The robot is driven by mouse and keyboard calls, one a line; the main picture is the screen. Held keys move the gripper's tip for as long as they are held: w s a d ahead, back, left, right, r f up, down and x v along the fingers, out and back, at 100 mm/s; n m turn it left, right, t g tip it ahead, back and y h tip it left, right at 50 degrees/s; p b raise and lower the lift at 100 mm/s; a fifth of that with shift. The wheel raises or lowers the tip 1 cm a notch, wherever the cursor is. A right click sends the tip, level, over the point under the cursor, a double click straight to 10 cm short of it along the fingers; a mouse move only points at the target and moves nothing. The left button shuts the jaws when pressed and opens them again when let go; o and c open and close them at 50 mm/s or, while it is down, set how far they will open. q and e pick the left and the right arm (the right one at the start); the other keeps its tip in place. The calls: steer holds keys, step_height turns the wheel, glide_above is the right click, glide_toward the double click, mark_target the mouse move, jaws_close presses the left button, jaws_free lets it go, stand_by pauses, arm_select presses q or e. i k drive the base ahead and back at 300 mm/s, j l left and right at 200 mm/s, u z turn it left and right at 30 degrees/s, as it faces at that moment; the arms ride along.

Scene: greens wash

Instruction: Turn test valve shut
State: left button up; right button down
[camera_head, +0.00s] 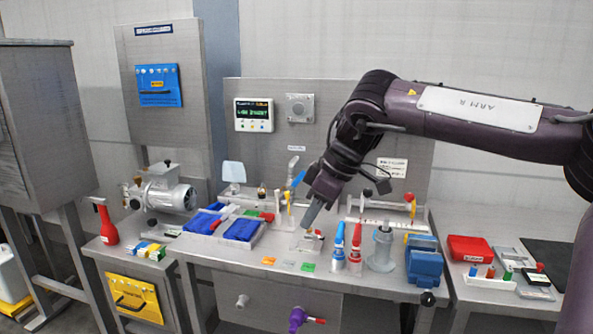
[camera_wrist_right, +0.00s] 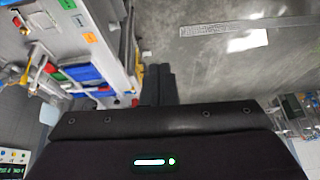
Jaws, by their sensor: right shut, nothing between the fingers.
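I cannot tell for sure which fitting is the test valve. A small metal fitting with a red knob (camera_head: 311,241) sits on the bench just below my right gripper. A tap with a blue lever (camera_head: 298,180) stands behind the gripper, and a purple valve with a red handle (camera_head: 297,319) shows below the bench's front edge. My right gripper (camera_head: 306,222) points down over the bench, shut and empty. I cannot tell whether its tips touch the fitting. Its dark fingers (camera_wrist_right: 158,78) lie together in the right wrist view. My left gripper is not in view.
Blue trays (camera_head: 241,229) lie left of the gripper. A panel with a green display (camera_head: 253,114) is behind. Coloured tags (camera_head: 288,264) lie in front.

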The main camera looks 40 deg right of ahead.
mark_target(298, 180)
steer(key=i+l, duration=1.65)
